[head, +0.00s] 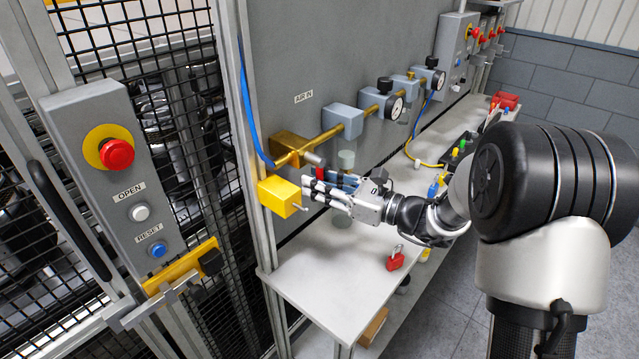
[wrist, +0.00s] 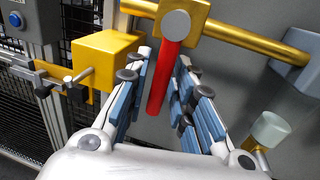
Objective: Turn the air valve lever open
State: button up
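The red air valve lever (wrist: 163,82) hangs down, slightly tilted, from the brass valve body (wrist: 200,14) with its round grey hub (wrist: 176,24) in the wrist view. In the head view a small part of the red lever (head: 320,172) shows below the brass valve (head: 292,146). My gripper (head: 318,188) is at the valve, reaching in from the right. In the wrist view its blue-padded fingers stand apart on both sides of the lever, with visible gaps. Whether the fingertips reach past the lever in depth is hard to tell.
A yellow box (head: 280,196) with a metal pin sits close left of my fingers. A brass pipe with regulators and gauges (head: 395,107) runs right along the grey panel. The bench front is mostly clear.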

grip_shut()
dwell(0.3)
jog(key=n, duration=0.1)
jog(key=w+d+n+b, duration=0.1)
jog(key=n, duration=0.1)
jog(key=shift+w, duration=0.1)
jog(key=shift+o, duration=1.5)
grip_release()
jog(key=shift+r, duration=0.1)
